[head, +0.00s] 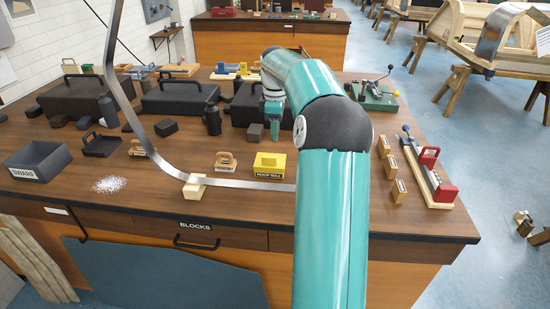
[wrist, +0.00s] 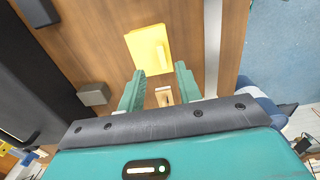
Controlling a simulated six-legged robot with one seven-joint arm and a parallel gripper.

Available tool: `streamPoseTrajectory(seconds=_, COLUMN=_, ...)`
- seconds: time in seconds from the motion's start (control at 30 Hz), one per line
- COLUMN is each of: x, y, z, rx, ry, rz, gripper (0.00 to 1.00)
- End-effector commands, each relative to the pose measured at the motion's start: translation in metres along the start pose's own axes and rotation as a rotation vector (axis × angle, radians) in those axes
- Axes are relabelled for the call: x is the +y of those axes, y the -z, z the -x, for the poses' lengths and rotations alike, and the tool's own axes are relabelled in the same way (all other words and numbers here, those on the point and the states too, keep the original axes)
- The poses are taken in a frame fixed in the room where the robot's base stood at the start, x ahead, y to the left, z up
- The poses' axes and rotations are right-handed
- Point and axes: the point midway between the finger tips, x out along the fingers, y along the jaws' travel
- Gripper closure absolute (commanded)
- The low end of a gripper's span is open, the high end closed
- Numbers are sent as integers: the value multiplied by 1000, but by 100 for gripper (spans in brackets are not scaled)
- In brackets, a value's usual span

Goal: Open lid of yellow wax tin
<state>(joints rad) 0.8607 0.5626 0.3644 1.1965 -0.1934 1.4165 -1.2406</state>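The yellow wax tin (head: 269,166) stands on the wooden bench top, with a black label on its front. Its top carries a small raised part, and the lid appears closed. In the wrist view the tin (wrist: 150,48) lies just beyond my fingertips, uncovered by them. My gripper (wrist: 160,84) is open and empty, its two teal fingers apart. In the head view my gripper (head: 273,112) is above the bench, behind the tin and partly hidden by my arm.
A bent metal strip (head: 240,184) rests on a wooden block near the bench's front edge, close to the tin. A small wooden tool (head: 226,161) stands left of the tin. Black cases (head: 180,96) stand behind. Wooden blocks and a red-ended jig (head: 428,172) are at right.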

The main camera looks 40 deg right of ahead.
Motion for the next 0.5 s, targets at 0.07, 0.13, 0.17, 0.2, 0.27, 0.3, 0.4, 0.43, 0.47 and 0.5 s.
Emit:
streamPoseTrajectory(seconds=0.07, x=-1, y=0, z=-17, rx=0, ry=4, rz=0, gripper=65)
streamPoseTrajectory(seconds=0.13, x=-1, y=0, z=-31, rx=0, ry=4, rz=0, gripper=65)
streamPoseTrajectory(seconds=0.17, x=0, y=0, z=-37, rx=0, ry=3, rz=-1, gripper=65)
streamPoseTrajectory(seconds=0.2, x=-1, y=0, z=-45, rx=-1, ry=3, rz=-1, gripper=65)
streamPoseTrajectory(seconds=0.27, x=-1, y=0, z=-57, rx=-1, ry=3, rz=-2, gripper=65)
streamPoseTrajectory(seconds=0.3, x=0, y=0, z=-65, rx=-1, ry=3, rz=-2, gripper=65)
streamPoseTrajectory(seconds=0.4, x=-1, y=0, z=-83, rx=0, ry=3, rz=-1, gripper=65)
streamPoseTrajectory(seconds=0.43, x=-1, y=0, z=-87, rx=0, ry=3, rz=0, gripper=65)
streamPoseTrajectory(seconds=0.47, x=0, y=0, z=-92, rx=1, ry=1, rz=-1, gripper=65)
streamPoseTrajectory(seconds=0.5, x=0, y=1, z=-96, rx=0, ry=1, rz=-1, gripper=65)
